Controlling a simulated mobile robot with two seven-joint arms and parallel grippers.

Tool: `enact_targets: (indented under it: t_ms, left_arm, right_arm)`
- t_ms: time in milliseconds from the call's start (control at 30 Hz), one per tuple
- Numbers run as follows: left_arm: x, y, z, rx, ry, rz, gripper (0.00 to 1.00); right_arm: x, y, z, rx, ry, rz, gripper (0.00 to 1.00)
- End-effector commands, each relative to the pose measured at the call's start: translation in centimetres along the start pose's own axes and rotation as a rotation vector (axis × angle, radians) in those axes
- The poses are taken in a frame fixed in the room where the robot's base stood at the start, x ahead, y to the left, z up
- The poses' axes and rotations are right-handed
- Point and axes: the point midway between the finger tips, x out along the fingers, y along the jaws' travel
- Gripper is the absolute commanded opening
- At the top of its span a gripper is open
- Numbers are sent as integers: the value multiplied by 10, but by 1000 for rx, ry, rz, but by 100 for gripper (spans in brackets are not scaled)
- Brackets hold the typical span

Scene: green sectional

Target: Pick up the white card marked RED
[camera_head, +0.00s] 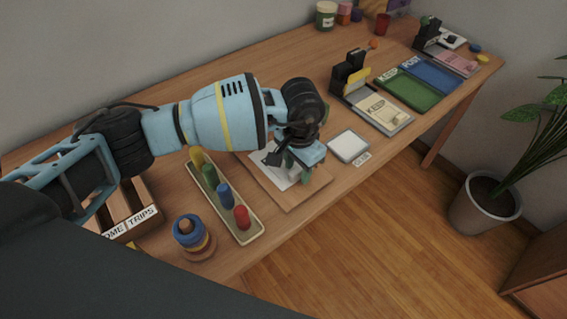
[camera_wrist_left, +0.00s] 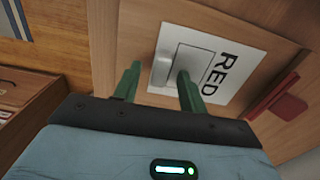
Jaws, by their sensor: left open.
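The white card marked RED (camera_wrist_left: 236,65) lies flat on a light wooden board, its lettering near its right side in the left wrist view. A grey-white rectangular shape shows on the card near the fingers; I cannot tell whether it is raised. In the head view the card (camera_head: 282,181) is partly hidden under my left gripper (camera_head: 293,176). In the left wrist view the green fingers of my left gripper (camera_wrist_left: 157,82) are apart and over the card's near left part. I cannot tell whether they touch it. My right gripper is not in view.
The wooden board (camera_head: 296,202) lies on the desk. A tray (camera_head: 250,236) with coloured pegs and a ring stack (camera_head: 194,240) stand to its left. A white square pad (camera_head: 348,146) is to its right. Green KEEP and blue POST mats (camera_head: 433,74) lie farther right.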

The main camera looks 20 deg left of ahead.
Motion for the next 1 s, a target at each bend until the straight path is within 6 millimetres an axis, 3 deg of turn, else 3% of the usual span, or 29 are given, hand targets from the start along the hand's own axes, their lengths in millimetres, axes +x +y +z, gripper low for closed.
enact_targets:
  t_ms: [267, 567, 1000]
  left_arm:
    - [3, 0, 0, 1, 0, -1, 40]
    - [2, 0, 0, 1, 0, 0, 1]
    - [-3, 0, -1, 1, 2, 0, 0]
  right_arm:
    - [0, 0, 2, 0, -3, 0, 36]
    - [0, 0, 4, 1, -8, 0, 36]
    - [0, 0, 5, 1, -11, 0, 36]
